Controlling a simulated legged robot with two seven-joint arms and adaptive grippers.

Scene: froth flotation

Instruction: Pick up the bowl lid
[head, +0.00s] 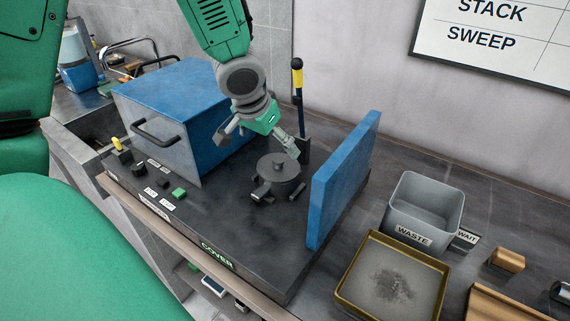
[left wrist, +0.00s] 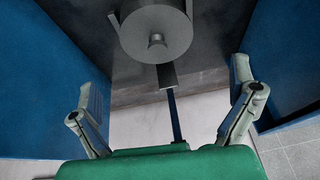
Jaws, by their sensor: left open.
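The bowl lid (head: 279,164) is a dark grey disc with a small knob, seated on a small round grey bowl (head: 277,184) on the dark machine top. In the left wrist view the lid (left wrist: 146,40) shows at the top middle, its knob facing the camera. My left gripper (head: 258,143) is open and empty, above and slightly left of the lid, fingers spread and apart from it. In the left wrist view its fingers (left wrist: 164,100) stand wide on either side, below the lid in the picture. My right gripper is not in view.
A blue box cover (head: 158,91) with a handle stands left of the bowl, and an upright blue panel (head: 343,180) stands right. Further right are a grey waste bin (head: 424,205) and a brass-rimmed tray (head: 345,287).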

